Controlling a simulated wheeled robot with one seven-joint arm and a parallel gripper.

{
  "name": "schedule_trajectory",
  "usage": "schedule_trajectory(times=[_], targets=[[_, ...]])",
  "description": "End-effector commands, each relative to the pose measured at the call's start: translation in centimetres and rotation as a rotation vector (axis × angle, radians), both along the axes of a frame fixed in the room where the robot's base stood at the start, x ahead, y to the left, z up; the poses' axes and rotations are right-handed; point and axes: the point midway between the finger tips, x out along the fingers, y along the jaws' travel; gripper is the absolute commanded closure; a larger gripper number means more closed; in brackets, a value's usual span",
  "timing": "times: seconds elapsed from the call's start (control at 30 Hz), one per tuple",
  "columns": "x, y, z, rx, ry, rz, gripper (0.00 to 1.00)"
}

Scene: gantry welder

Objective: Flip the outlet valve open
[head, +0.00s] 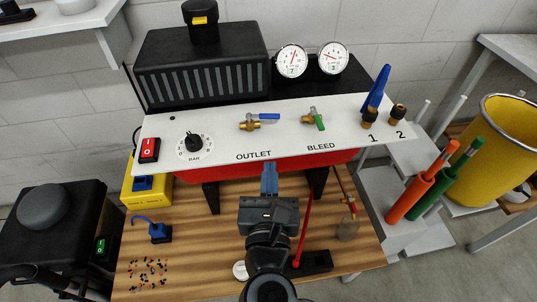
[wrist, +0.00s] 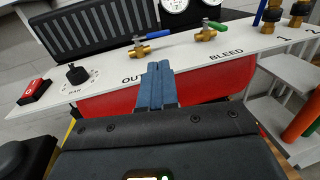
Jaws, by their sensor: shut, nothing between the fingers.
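The outlet valve (head: 251,123) is a brass body with a blue lever, on the white panel (head: 220,140) above the word OUTLET. Its lever points right, roughly along the panel. The wrist view also shows the outlet valve (wrist: 141,48), with the blue lever pointing right. My gripper (head: 269,170) is in front of the panel's front edge, below and to the right of the valve, apart from it. In the wrist view my gripper (wrist: 157,68) has its blue fingers together and empty, just short of the valve in the picture.
The bleed valve (head: 314,119) with a green lever stands right of the outlet valve. A black dial (head: 194,142) and red switch (head: 149,149) are at the panel's left. Two gauges (head: 291,61) stand behind. A red tank shows below the panel (wrist: 100,103). A wooden bench (head: 195,255) lies underneath.

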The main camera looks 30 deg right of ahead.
Motion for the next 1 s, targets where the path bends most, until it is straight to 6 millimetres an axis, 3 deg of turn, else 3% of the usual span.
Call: schedule_trajectory(times=[0.4,0.6,1.0], targets=[[7.1,-3.9,0.3,-0.003,-0.001,-0.002,1.00],[9.6,-5.3,0.2,-0.004,0.000,-0.001,1.00],[10.9,-6.1,0.0,-0.004,0.001,0.000,1.00]])
